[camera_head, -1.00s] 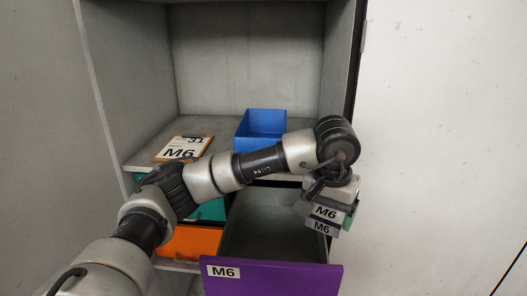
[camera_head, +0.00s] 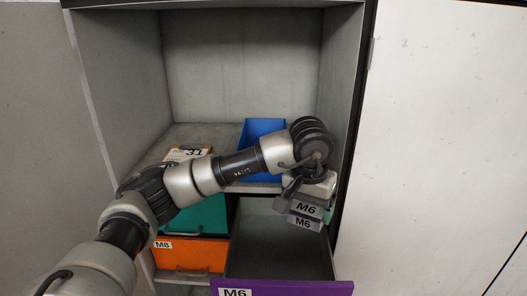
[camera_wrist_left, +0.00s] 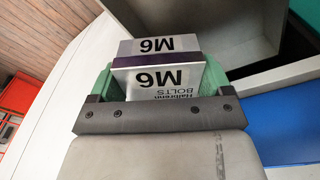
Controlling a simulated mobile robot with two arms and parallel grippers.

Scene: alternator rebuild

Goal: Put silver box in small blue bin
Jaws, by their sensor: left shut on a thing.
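The silver box (camera_head: 306,215) carries M6 labels and is held in my left gripper (camera_head: 304,204). In the left wrist view the box (camera_wrist_left: 158,85) sits between the green fingers of the gripper (camera_wrist_left: 158,80), with its M6 and "BOLTS" print toward the camera. The gripper is shut on it, above the right side of the open drawer. The small blue bin (camera_head: 262,128) stands on the shelf behind my arm, its lower front partly hidden by the arm. Part of a blue surface (camera_wrist_left: 290,135) also shows at the right in the left wrist view. My right gripper is not in view.
An open purple-fronted drawer (camera_head: 300,287) lies below the shelf (camera_head: 195,133). Teal (camera_head: 207,216) and orange (camera_head: 190,255) drawers are at left. The cabinet's side wall (camera_head: 343,90) stands close right of the gripper.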

